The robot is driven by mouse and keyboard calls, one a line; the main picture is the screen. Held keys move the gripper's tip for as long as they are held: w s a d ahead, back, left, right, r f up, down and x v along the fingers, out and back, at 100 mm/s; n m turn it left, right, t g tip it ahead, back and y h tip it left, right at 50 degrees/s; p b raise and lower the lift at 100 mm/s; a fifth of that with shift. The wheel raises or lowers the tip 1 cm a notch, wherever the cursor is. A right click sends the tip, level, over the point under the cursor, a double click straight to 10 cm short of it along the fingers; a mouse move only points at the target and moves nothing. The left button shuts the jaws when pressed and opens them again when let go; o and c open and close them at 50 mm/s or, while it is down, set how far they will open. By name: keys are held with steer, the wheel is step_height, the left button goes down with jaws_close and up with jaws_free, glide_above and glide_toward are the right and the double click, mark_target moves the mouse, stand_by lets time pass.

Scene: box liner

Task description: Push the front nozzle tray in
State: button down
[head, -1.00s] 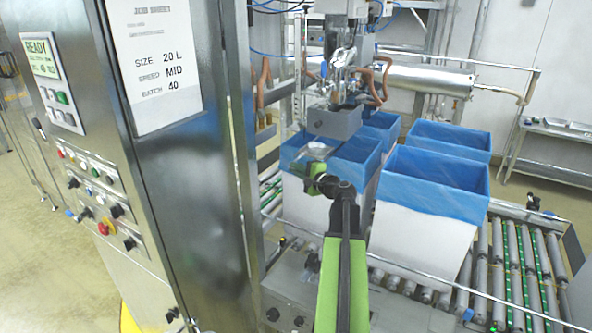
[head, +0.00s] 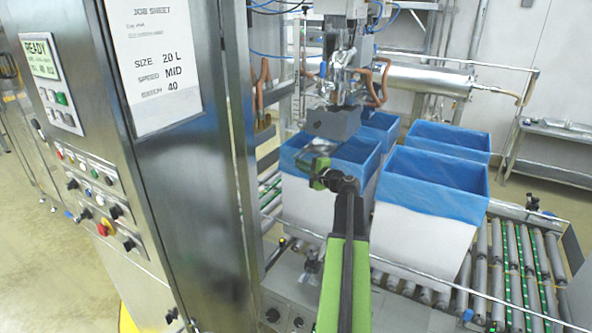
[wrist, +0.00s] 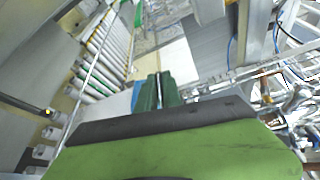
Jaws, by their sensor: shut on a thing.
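The front nozzle tray (head: 318,148) seems to be the small shiny metal piece just beyond my fingertips in the head view. It is over the near left corner of the front left lined box (head: 325,215), below and beside the grey nozzle block (head: 334,123). My gripper (head: 318,172) is shut at the tray's near edge, and its arm reaches up from the bottom. In the wrist view the green fingers (wrist: 156,92) are close together.
A steel cabinet (head: 185,180) with a control panel stands close on the left. More blue-lined white boxes (head: 425,225) stand to the right on the roller conveyor (head: 515,265). A metal rail (head: 440,285) runs along the conveyor's near side. Hoses and the filling head hang above.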

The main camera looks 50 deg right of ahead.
steer(key=d, duration=0.2)
steer(key=w+d, duration=0.1)
steer(key=d, duration=0.1)
steer(key=shift+d+f, duration=0.1)
steer(key=shift+d, duration=0.05)
steer(key=c, duration=1.5)
jaws_free()
steer(key=shift+c, duration=0.2)
steer(key=s+a+r+p, duration=0.1)
steer(key=s, duration=0.7)
steer(key=s+a, duration=0.1)
steer(key=s, duration=0.8)
steer(key=shift+a+r+p, duration=0.25)
steer(key=shift+r+p, duration=0.1)
steer(key=shift+r, duration=0.05)
